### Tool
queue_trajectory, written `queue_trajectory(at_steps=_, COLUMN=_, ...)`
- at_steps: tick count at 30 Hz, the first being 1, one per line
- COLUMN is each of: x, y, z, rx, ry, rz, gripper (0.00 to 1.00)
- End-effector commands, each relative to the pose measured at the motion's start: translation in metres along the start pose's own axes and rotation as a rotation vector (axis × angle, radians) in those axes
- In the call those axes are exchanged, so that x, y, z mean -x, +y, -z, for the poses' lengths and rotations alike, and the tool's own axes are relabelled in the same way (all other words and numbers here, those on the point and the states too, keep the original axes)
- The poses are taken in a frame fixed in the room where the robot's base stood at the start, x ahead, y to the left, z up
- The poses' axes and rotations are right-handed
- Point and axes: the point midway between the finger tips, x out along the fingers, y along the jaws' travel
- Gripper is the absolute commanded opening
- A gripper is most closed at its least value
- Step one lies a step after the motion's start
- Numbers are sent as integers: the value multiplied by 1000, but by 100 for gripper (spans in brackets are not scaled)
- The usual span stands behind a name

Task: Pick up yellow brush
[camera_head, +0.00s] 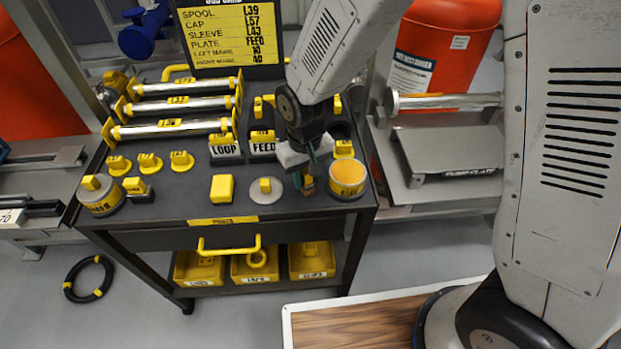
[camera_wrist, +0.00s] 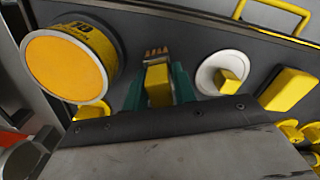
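The yellow brush (camera_wrist: 158,86) is between my gripper's two teal fingers in the wrist view, its brown bristles pointing away toward the tabletop edge. In the head view the brush (camera_head: 308,185) is mostly hidden under my gripper (camera_head: 305,172), at the front right of the dark cart top. The fingers of my gripper (camera_wrist: 158,88) stand one on each side of the yellow handle. They look slightly apart from it, so my gripper appears open around the brush. Whether the brush rests on the cart top is hard to see.
A round yellow-topped tin (camera_head: 347,180) stands close right of my gripper. A pale disc with a yellow knob (camera_head: 267,190) and a yellow block (camera_head: 222,188) lie to its left. LOOP (camera_head: 225,147) and FEED (camera_head: 262,143) blocks stand behind. Metal rollers (camera_head: 170,129) lie at the back left.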

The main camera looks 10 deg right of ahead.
Motion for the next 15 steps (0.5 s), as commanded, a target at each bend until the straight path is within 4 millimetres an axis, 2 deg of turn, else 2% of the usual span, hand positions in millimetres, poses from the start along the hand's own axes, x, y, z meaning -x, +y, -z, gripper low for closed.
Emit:
queue_trajectory(at_steps=1, x=0, y=0, z=0, rx=0, ry=0, rz=0, gripper=11)
queue_trajectory(at_steps=2, x=0, y=0, z=0, rx=-1, ry=0, rz=0, gripper=4)
queue_trajectory(at_steps=4, x=0, y=0, z=0, rx=-1, ry=0, rz=0, gripper=4)
queue_trajectory(at_steps=5, x=0, y=0, z=0, rx=-1, ry=0, rz=0, gripper=0)
queue_trajectory(at_steps=15, x=4, y=1, z=0, rx=-2, ry=1, rz=0, gripper=0)
